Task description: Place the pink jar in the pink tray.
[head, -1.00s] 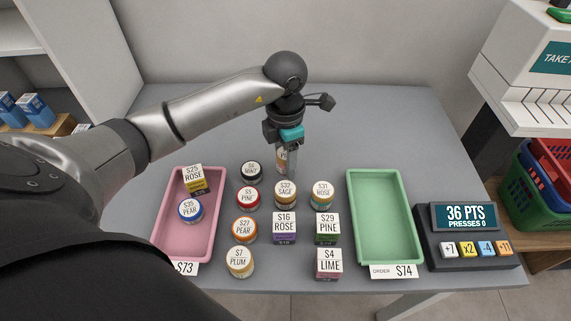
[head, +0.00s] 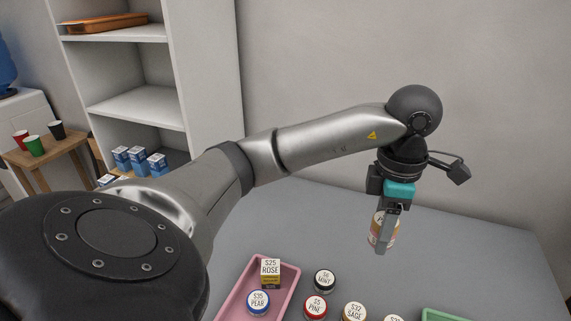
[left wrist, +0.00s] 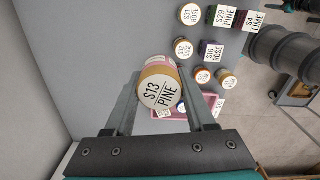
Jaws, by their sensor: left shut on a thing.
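My left gripper (head: 385,240) is shut on a jar (head: 377,229) and holds it upright above the grey table. In the left wrist view the jar (left wrist: 158,88) sits between the fingers. Its white lid has a gold rim and reads S13 PINE, and a strip of pink side shows. The pink tray (head: 231,299) is at the bottom of the head view, left of the gripper, cut off by the frame. It holds a yellow-and-dark ROSE box (head: 271,273) and a blue-rimmed PEAR jar (head: 258,302). My right gripper is not seen.
A MINT jar (head: 324,281), a red PINE jar (head: 315,307) and a SAGE jar (head: 354,313) stand right of the pink tray. A green tray (head: 436,315) shows at the bottom edge. White shelves (head: 140,100) stand at the back left. The table behind the jars is clear.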

